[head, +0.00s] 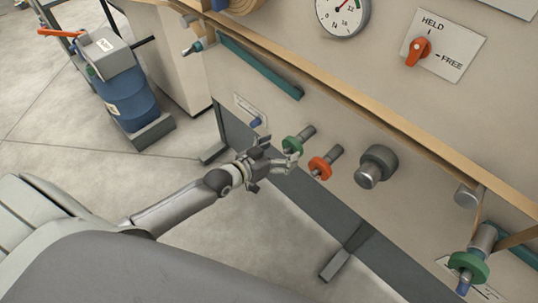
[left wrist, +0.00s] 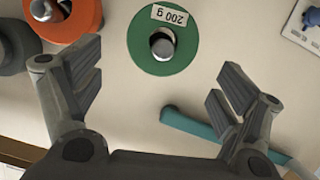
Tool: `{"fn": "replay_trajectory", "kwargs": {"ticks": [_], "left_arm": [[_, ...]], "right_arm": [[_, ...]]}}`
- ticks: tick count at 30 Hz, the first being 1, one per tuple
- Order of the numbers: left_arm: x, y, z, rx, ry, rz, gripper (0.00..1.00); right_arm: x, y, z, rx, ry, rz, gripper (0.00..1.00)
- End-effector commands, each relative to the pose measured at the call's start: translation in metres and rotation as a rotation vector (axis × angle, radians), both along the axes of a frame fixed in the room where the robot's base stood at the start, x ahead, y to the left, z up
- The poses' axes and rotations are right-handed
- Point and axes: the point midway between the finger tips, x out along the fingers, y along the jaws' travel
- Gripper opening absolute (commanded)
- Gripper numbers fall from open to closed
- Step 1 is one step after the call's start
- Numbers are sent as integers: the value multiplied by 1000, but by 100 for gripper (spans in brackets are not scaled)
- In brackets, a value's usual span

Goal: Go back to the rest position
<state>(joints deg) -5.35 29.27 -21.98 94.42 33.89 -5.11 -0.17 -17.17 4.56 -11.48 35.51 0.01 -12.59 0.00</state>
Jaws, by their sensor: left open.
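My left gripper (head: 279,152) is at the front of the beige machine panel, close to a green disc (head: 292,145) on a grey peg. In the left wrist view the gripper (left wrist: 160,88) has its fingers wide apart with nothing between them. The green disc, marked 200 g, shows ahead of the fingers in that view (left wrist: 145,42), around its peg. The gripper appears apart from it. My right gripper is in neither view.
An orange disc (head: 319,168) sits on the neighbouring peg, with a dark grey knob (head: 377,166) further right. A red-orange HELD/FREE switch (head: 419,50) and a dial (head: 342,14) are above. A blue drum (head: 131,100) stands back left. Open floor (head: 60,160) lies left.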

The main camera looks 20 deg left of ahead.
Motion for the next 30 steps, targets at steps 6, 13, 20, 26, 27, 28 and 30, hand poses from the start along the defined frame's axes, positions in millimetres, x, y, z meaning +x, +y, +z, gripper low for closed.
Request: {"fn": "replay_trajectory", "kwargs": {"ticks": [6,13,20,26,27,28,30], "left_arm": [[-32,13,9,0,2,0,91],[-45,19,15,1,0,0,91],[-46,20,12,3,5,4,91],[-60,46,-57,80,128,73,91],[-69,55,-81,107,174,94,91],[-77,60,-101,129,212,109,91],[-102,72,-147,180,309,137,91]], "right_arm": [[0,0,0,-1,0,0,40],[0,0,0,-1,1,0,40],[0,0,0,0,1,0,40],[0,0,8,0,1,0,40],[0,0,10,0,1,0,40],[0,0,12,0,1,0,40],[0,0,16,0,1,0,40]]}}
